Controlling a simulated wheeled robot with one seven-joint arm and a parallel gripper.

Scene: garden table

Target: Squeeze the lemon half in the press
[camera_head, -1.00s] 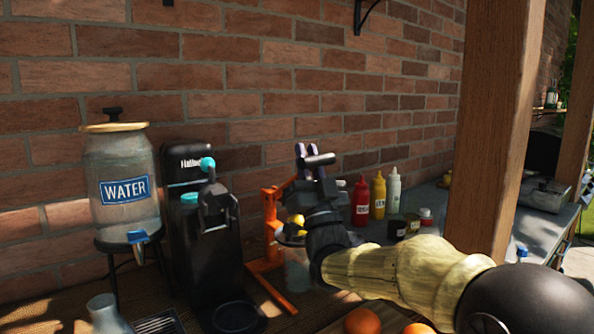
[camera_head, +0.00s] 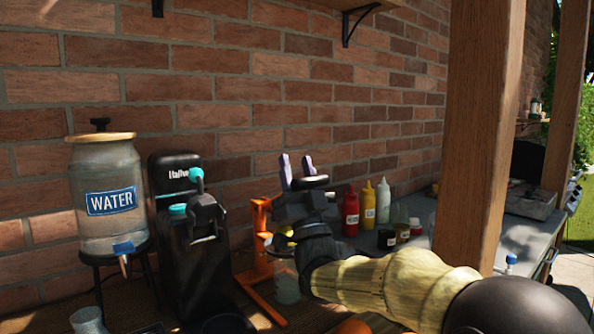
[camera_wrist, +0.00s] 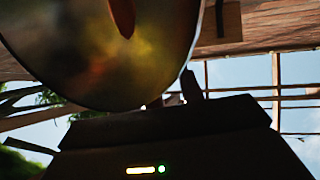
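The orange press (camera_head: 262,236) stands on the table against the brick wall, right of the black machine. A small patch of yellow, likely the lemon half (camera_head: 288,233), shows low behind my wrist and is mostly hidden. A clear glass (camera_head: 286,284) stands below it. My gripper (camera_head: 297,166) is in front of the press, fingers pointing up and spread apart. A dark bar (camera_head: 312,182) lies at the base of the fingers; I cannot tell whether it touches them. In the wrist view a large blurred round thing (camera_wrist: 110,55) with a yellowish sheen fills the upper left.
A water dispenser (camera_head: 105,200) and the black machine (camera_head: 180,245) stand to the left. Red (camera_head: 350,212), yellow (camera_head: 368,205) and white (camera_head: 383,200) bottles and small jars (camera_head: 388,238) stand behind my arm. A wooden post (camera_head: 480,130) rises at right. An orange fruit (camera_head: 355,327) lies in front.

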